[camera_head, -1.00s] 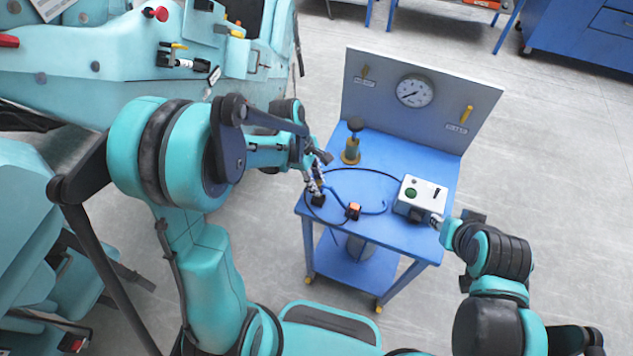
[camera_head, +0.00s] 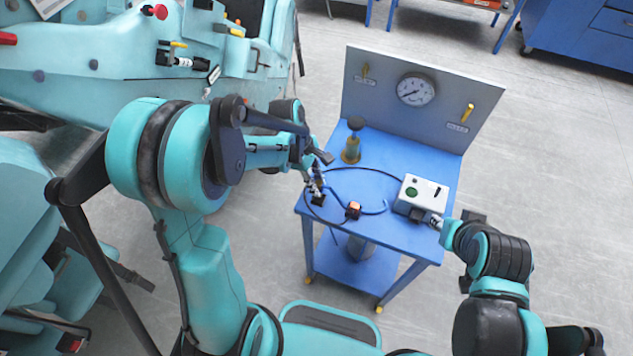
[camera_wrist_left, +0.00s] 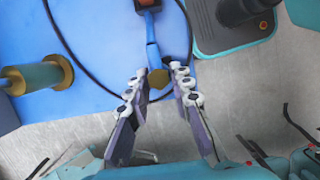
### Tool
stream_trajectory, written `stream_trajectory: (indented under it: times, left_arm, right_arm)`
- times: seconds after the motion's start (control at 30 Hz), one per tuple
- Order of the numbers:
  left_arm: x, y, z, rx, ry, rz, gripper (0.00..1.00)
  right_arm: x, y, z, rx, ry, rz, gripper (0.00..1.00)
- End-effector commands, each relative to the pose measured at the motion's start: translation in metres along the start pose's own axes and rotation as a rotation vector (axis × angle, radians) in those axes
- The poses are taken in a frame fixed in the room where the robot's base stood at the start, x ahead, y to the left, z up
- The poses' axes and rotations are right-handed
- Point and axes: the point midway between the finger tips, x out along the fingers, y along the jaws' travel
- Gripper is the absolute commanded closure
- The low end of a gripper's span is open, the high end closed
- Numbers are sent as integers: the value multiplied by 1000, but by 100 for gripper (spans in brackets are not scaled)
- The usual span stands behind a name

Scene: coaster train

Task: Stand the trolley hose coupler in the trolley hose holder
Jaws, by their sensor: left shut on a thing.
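My left gripper (camera_head: 317,184) is over the left front part of the blue trolley top. In the left wrist view its fingers (camera_wrist_left: 159,72) are shut on the brass-coloured trolley hose coupler (camera_wrist_left: 157,79), with blue hose (camera_wrist_left: 152,35) running from it. In the head view the fingers largely hide the coupler. A small dark block (camera_head: 317,200), which looks like the trolley hose holder, is at the trolley's left front corner, just below the left gripper. I cannot tell whether the coupler touches it. My right gripper (camera_head: 434,221) is beside the grey-white box; its fingers are too small to read.
The blue trolley (camera_head: 372,228) carries a brass cylinder with a black top (camera_head: 352,141), an orange-black block (camera_head: 353,210) and a grey-white box with a green button (camera_head: 420,194). A black cable loops across the top. A gauge panel (camera_head: 390,110) stands at the back.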

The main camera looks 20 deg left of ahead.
Motion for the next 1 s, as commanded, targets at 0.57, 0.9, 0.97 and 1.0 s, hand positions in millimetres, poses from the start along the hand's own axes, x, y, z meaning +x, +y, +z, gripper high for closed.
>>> stream_trajectory:
  times: [0.57, 0.9, 0.97, 1.0]
  left_arm:
    - [11, 0, -3, 0, 0, 0, 100]
    - [17, 0, -5, 0, 0, 0, 100]
    - [18, 0, -5, 0, 0, 0, 100]
    - [18, 0, -6, 0, 0, 0, 100]
  right_arm:
    - [8, 0, 6, 0, 0, 0, 68]
    - [13, 0, 9, 0, 0, 0, 68]
    - [14, 0, 10, 0, 0, 0, 68]
    - [14, 0, 10, 0, 0, 0, 68]
